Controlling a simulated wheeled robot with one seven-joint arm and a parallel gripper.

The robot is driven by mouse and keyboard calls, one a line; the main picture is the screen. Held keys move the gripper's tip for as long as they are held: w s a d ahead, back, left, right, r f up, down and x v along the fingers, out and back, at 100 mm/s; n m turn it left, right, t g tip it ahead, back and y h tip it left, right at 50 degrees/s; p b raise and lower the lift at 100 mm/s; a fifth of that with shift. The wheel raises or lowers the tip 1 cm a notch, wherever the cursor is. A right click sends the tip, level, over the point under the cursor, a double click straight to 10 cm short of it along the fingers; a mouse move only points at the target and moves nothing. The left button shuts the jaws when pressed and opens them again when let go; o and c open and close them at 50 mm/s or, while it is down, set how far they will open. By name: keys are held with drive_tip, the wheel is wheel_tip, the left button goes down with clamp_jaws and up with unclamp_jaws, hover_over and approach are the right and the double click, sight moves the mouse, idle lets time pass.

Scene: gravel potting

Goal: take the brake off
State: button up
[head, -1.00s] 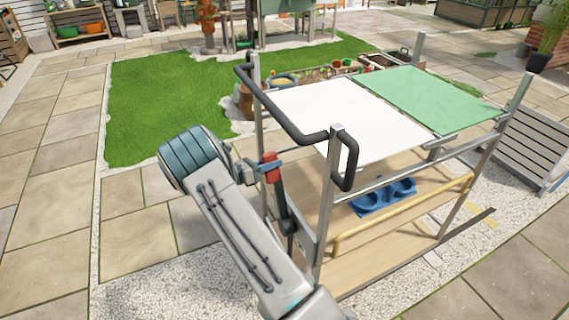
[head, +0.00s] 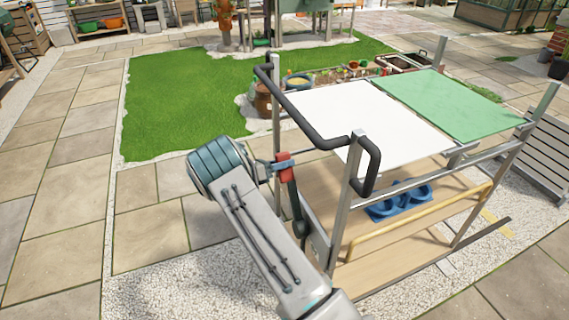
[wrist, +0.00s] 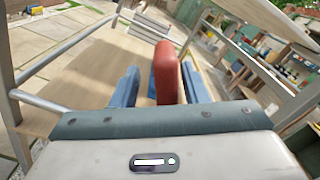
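The brake lever has a red grip (head: 284,167) on a dark shaft, at the near left side of the trolley (head: 345,225). The lever stands nearly upright, its top tilted a little to the left. My gripper (head: 276,168) is at the red grip, coming from the left. In the wrist view the red grip (wrist: 168,75) stands between the two blue fingers of my gripper (wrist: 160,88). A gap shows between the left finger and the grip. The right finger is close to it, and I cannot tell whether they touch.
The trolley has a black push handle (head: 320,130), a white top panel (head: 385,125), a green top panel (head: 440,100) and a blue moulded tray (head: 400,200) on its shelf. Metal posts stand close to my gripper. Paving (head: 60,190) is clear on the left.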

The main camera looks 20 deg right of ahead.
drive_tip(key=shift+s, duration=0.1)
drive_tip(key=s+a+b, duration=0.1)
drive_tip(key=a, duration=1.2)
drive_tip(key=shift+a, duration=0.35)
drive_tip(key=shift+s+d+r, duration=0.1)
drive_tip(key=shift+r, duration=0.05)
